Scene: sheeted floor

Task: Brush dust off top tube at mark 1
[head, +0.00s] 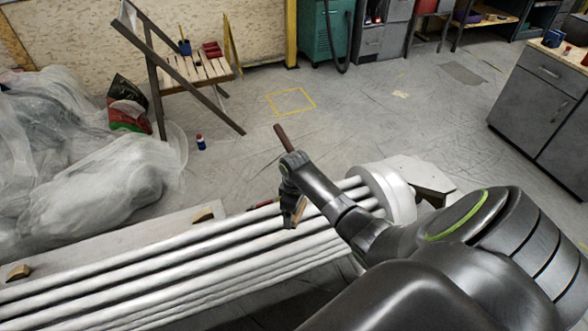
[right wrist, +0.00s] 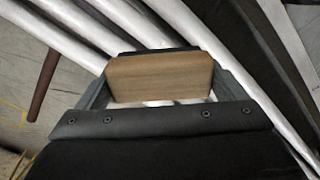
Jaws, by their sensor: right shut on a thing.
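A bundle of long white tubes (head: 120,283) runs across the lower part of the head view, with white collars at its right end. The tubes also show behind my gripper in the right wrist view (right wrist: 172,24). My right gripper (head: 293,213) is over the tubes near that end. It is shut on a wooden block with a dark edge, likely the brush (right wrist: 160,78). Bristles are hidden, and I cannot tell whether it touches a tube. No mark 1 or dust can be made out. My left gripper is not in view.
A brown rod (head: 282,138) shows just beyond my right wrist. A pale board (head: 110,238) with wooden blocks lies behind the tubes. Plastic sheeting (head: 90,185) is heaped at left. A small bottle (head: 201,142) stands on the floor. Open floor (head: 370,125) lies beyond.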

